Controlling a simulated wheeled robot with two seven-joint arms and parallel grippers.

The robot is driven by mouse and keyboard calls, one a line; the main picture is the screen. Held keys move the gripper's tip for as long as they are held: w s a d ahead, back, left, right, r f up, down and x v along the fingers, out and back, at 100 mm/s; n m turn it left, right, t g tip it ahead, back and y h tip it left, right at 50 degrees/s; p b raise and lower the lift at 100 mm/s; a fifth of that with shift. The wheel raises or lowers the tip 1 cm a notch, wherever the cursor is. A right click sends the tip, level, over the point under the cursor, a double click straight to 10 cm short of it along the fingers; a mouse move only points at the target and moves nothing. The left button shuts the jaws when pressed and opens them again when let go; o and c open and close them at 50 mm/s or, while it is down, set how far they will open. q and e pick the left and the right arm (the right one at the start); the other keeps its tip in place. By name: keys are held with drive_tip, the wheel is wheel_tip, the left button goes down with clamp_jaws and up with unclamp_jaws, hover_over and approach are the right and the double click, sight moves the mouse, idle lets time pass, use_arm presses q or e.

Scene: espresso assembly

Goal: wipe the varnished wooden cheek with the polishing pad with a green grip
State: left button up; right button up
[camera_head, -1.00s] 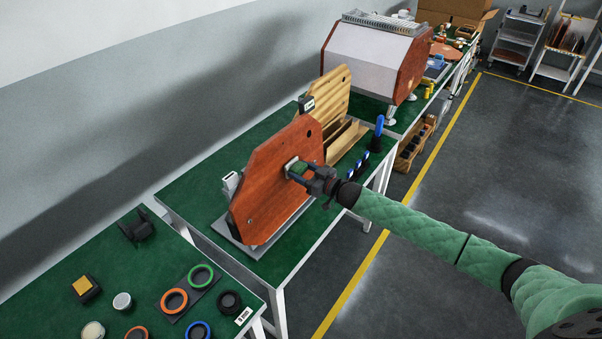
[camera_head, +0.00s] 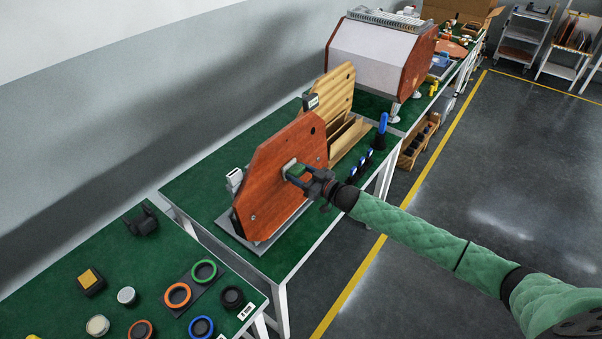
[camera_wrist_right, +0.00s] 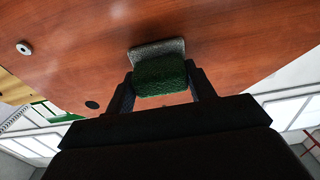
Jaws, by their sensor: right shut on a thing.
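The varnished wooden cheek (camera_head: 272,192) is a reddish-brown panel with cut corners. It stands upright in a grey holder on the green bench, and it fills most of the right wrist view (camera_wrist_right: 225,40). My right gripper (camera_head: 302,176) is shut on the green grip of the polishing pad (camera_head: 292,170). In the right wrist view the green grip (camera_wrist_right: 160,76) sits between the two fingers, and the pad's grey face (camera_wrist_right: 155,48) appears to lie against the cheek. My left gripper is not in view.
A paler wooden cheek (camera_head: 337,88) stands behind, near wooden slots. Blue-handled tools (camera_head: 380,130) stand along the bench's right edge. A front table holds coloured rings (camera_head: 204,270) and small parts. A large machine (camera_head: 375,58) stands farther back. The floor at right is clear.

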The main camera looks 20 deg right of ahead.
drive_tip(key=shift+s+a, duration=0.35)
drive_tip(key=shift+a, duration=0.1)
drive_tip(key=shift+s+a, duration=0.6)
drive_tip(key=shift+a, duration=0.1)
drive_tip(key=shift+a, duration=0.1)
drive_tip(key=shift+s+a, duration=0.15)
drive_tip(key=shift+s, duration=0.1)
drive_tip(key=r+v, duration=0.1)
drive_tip(key=v, duration=0.5)
drive_tip(key=shift+s+d, duration=0.3)
